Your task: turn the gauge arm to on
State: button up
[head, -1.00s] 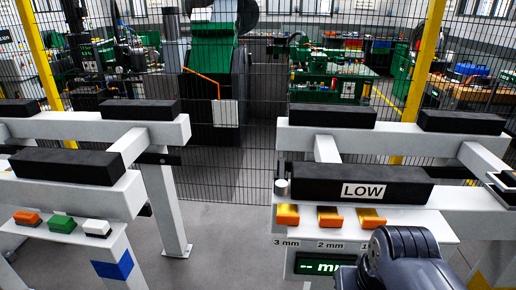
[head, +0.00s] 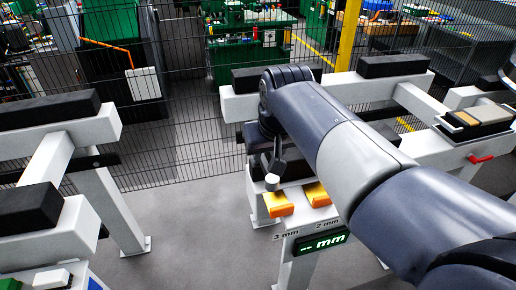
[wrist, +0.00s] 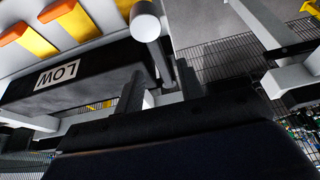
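The gauge arm appears to be the light grey cylinder with a thin rod at the left end of the right stand; its round end shows in the head view (head: 272,182) and large in the wrist view (wrist: 146,22). My gripper (head: 275,162) is right above it, pointing down. In the wrist view my two dark fingers (wrist: 160,88) stand apart, with the rod reaching down toward the gap between them. I cannot tell if they touch it. The black block marked LOW (wrist: 70,75) lies beside the gripper; my arm hides most of it in the head view.
Orange blocks (head: 278,204) sit on the shelf below, marked 3 mm and 2 mm. A green display (head: 323,243) reads "-- mm". A red handle (head: 481,159) is on the stand's right. A wire fence (head: 190,120) stands behind. Grey floor lies open between the stands.

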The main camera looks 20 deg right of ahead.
aim_at(266, 163)
jog(key=shift+x, duration=1.95)
jog(key=shift+c, duration=0.5)
grip_shut()
